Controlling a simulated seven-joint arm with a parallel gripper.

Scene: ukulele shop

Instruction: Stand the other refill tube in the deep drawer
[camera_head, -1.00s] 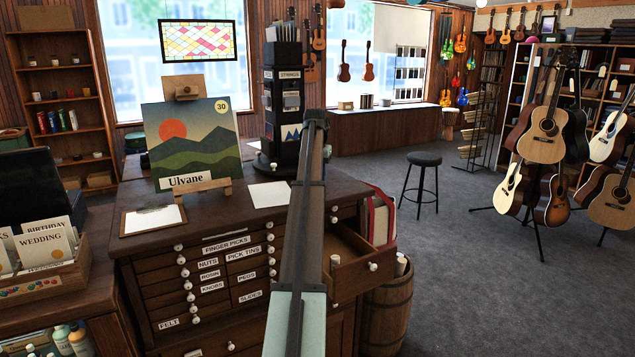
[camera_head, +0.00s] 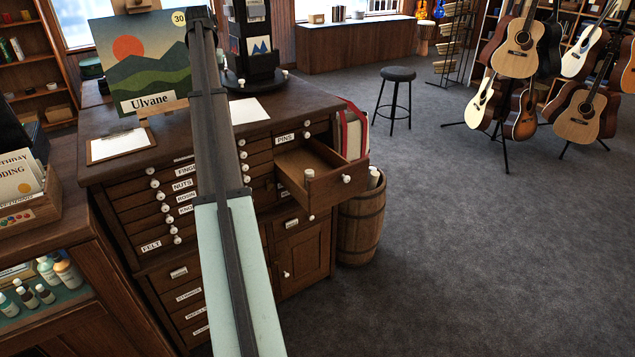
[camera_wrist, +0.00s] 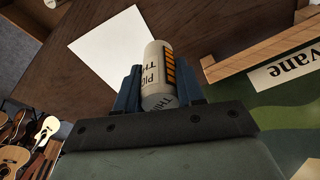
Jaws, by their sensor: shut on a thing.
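In the wrist view my gripper (camera_wrist: 160,88) is shut on a white refill tube (camera_wrist: 157,62) with black lettering and orange stripes. The tube is held between the two blue-grey fingers, above the dark cabinet top. In the head view my arm reaches away over the cabinet, and the gripper's fingers cannot be made out. The deep drawer (camera_head: 336,184) is pulled open at the cabinet's right side. A pale, round-topped piece (camera_head: 309,174), which looks like another tube's upper end, shows just inside its front; its lower part is hidden.
The labelled cabinet (camera_head: 118,173) carries a clipboard (camera_head: 121,145), a white sheet (camera_head: 246,111), a dark display stand (camera_head: 252,45) and a landscape picture (camera_head: 140,62). A barrel (camera_head: 361,226) stands close beside the open drawer.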

